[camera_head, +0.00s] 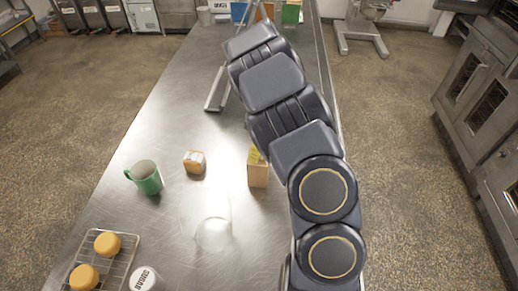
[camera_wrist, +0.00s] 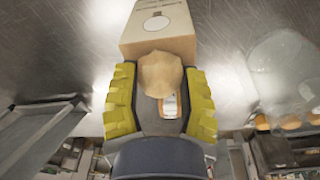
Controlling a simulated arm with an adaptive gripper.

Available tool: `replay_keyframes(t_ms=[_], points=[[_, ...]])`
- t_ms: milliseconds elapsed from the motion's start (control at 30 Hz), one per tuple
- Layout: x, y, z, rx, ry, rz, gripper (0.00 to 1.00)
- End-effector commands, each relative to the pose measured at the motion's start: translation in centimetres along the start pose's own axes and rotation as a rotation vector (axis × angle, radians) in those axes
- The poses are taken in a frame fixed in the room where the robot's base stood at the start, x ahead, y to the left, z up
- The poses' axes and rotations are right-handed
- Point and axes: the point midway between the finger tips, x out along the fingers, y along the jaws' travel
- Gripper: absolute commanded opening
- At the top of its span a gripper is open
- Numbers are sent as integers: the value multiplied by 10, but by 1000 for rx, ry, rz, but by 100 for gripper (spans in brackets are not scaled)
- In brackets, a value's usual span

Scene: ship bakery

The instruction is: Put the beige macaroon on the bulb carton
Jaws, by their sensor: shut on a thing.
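The beige macaroon (camera_wrist: 158,68) is a pale tan lump between the two yellow fingers of my gripper (camera_wrist: 160,78) in the wrist view. The gripper is shut on it. A brown cardboard carton (camera_wrist: 157,22), which looks like the bulb carton, lies just past the fingertips; its face bears a white oval mark and print. The macaroon overlaps its near edge in this view; I cannot tell whether they touch. In the head view the carton (camera_head: 258,174) stands upright on the steel counter beside my arm, which hides most of the gripper and the macaroon.
A clear glass vessel (camera_head: 212,233) stands nearer. A wire rack (camera_head: 117,268) with orange round cakes and a sugar canister (camera_head: 144,280) are at lower left.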

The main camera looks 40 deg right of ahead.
Motion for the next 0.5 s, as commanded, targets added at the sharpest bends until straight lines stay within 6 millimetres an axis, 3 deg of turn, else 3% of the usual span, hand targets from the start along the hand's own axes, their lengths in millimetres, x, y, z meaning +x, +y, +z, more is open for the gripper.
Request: replay_keyframes(t_ms=[100,133,167,500], points=[[4,-1,0,0,0,-3,26],[3,0,0,0,0,-2,57],[3,0,0,0,0,-1,67],[2,0,0,0,0,0,67]])
